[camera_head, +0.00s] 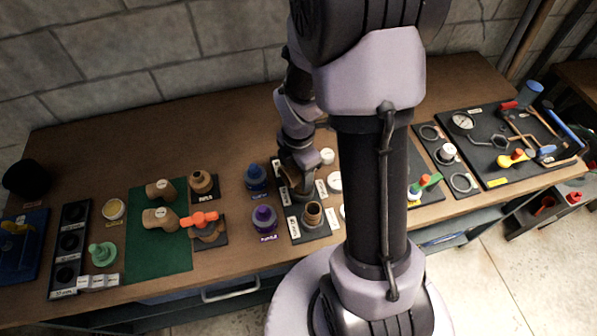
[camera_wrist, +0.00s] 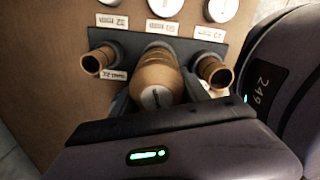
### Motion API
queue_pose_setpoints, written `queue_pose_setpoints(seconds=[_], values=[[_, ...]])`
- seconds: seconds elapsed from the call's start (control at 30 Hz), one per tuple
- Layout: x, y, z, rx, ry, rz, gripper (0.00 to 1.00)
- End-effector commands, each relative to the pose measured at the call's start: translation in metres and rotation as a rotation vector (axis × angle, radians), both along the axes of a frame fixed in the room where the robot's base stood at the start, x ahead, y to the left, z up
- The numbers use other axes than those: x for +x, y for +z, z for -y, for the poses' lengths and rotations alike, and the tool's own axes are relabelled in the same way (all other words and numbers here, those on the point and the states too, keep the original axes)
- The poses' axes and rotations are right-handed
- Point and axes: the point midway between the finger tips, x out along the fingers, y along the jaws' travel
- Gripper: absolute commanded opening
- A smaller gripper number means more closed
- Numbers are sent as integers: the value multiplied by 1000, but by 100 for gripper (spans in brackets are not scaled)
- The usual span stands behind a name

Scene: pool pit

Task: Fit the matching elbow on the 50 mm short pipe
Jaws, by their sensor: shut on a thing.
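My gripper (camera_wrist: 160,92) is shut on a brown elbow (camera_wrist: 157,77) with a pale round mark on its side. In the wrist view the elbow is at the middle of a dark pipe board (camera_wrist: 128,42), between two upright brown short pipes, one left (camera_wrist: 99,60) and one right (camera_wrist: 213,71). The elbow hides whatever is below it, so I cannot tell whether it sits on a pipe. In the head view my gripper (camera_head: 299,180) is over the board, and one short pipe (camera_head: 312,213) stands in front of it. Two more brown elbows (camera_head: 160,188) (camera_head: 158,217) lie on the green mat.
White caps (camera_wrist: 165,7) with labels stand beside the board. A blue fitting (camera_head: 256,177) and a purple fitting (camera_head: 265,220) stand left of it. An orange-handled valve (camera_head: 204,219) and the green mat (camera_head: 160,258) are further left. A tool board (camera_head: 490,170) lies right.

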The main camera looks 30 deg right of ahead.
Motion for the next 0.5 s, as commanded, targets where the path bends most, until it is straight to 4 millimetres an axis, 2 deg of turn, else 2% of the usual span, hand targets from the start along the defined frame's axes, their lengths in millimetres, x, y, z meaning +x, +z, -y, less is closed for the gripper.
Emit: queue_pose_setpoints(seconds=[0.23,0.5], values=[[0,-9,0,0,0,0,7],[0,-9,0,0,0,0,7]])
